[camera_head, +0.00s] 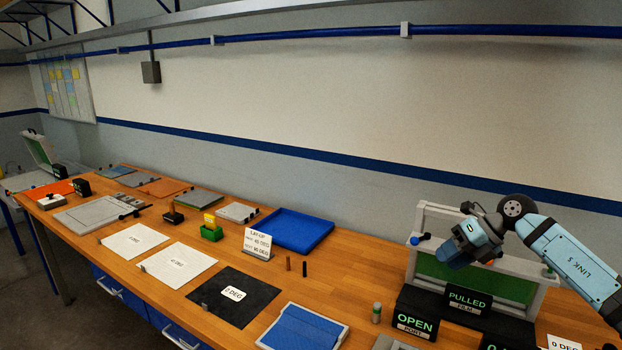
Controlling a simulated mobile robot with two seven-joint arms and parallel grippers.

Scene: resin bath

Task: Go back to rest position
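My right arm comes in from the right edge. Its light blue links bend at a dark round joint, and the wrist with the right gripper (450,256) hangs in front of the green panel (430,268) of a grey upright frame (419,222). The fingers are small and blurred against the panel, so I cannot tell whether they are open or shut. I see nothing clearly held. My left gripper is not in view.
The wooden bench (335,285) also holds a blue tray (330,233), a black sheet (258,290), white sheets (178,269) and a blue panel (300,330). Space above its left is free.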

